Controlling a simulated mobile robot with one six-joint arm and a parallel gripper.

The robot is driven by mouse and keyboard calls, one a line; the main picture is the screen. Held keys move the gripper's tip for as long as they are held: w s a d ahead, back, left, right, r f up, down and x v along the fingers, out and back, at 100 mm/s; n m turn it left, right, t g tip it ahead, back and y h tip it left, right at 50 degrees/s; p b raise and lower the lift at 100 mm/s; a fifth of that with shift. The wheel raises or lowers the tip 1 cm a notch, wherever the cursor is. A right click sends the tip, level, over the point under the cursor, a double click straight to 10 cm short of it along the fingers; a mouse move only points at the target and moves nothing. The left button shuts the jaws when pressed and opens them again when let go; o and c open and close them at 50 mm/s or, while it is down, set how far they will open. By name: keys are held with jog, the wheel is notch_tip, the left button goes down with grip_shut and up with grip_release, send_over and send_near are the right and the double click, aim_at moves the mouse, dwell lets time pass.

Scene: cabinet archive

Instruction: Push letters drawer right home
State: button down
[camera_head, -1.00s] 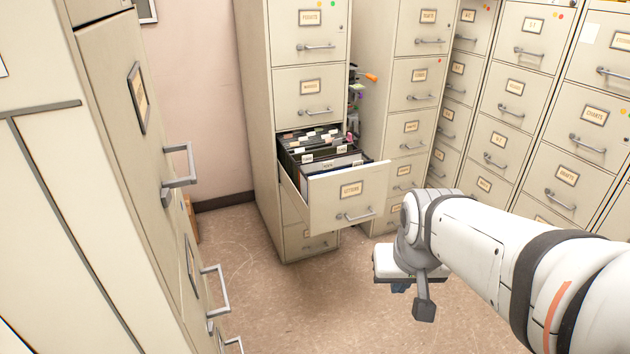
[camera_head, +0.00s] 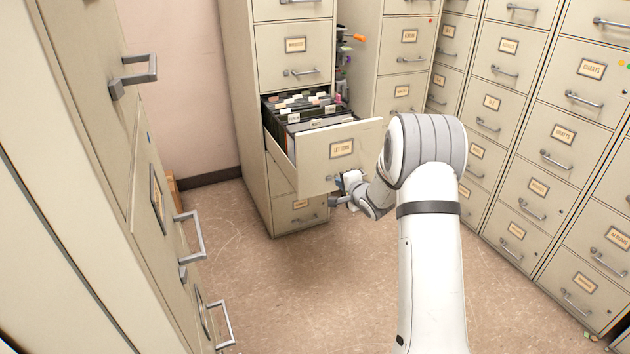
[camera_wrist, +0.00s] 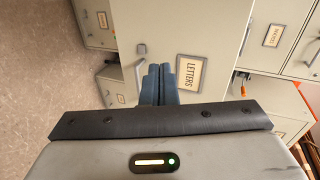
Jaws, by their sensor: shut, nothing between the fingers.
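The letters drawer (camera_head: 342,165) stands open, pulled out of the middle cabinet, with hanging files inside. Its front and the LETTERS label (camera_wrist: 190,73) show turned sideways in the wrist view. My gripper (camera_head: 341,183) is at the lower part of the drawer front, near the drawer's handle. In the wrist view my gripper's blue fingers (camera_wrist: 158,75) are shut together and empty, between the handle (camera_wrist: 141,50) and the label. I cannot tell whether the fingertips touch the front. My arm hides part of the drawer's right side in the head view.
The drawer below (camera_head: 300,212) is shut. A cabinet (camera_head: 85,150) with protruding handles stands close on the left. Cabinets (camera_head: 540,130) line the right. An orange-handled thing (camera_head: 354,37) sticks out between two cabinets. The floor (camera_head: 310,290) in front is clear.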

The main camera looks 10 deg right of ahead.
jog(key=f, duration=0.2)
jog(key=b, duration=0.2)
send_near(316, 170)
jog(key=shift+m+y, duration=0.3)
jog(key=shift+y, duration=0.1)
jog(key=w+f, duration=0.1)
jog(key=w, duration=0.1)
jog(key=w+a+f, duration=0.1)
jog(key=w, duration=0.1)
jog(key=shift+f, duration=0.3)
jog(key=shift+w+a, duration=0.25)
jog(key=shift+w, duration=0.45)
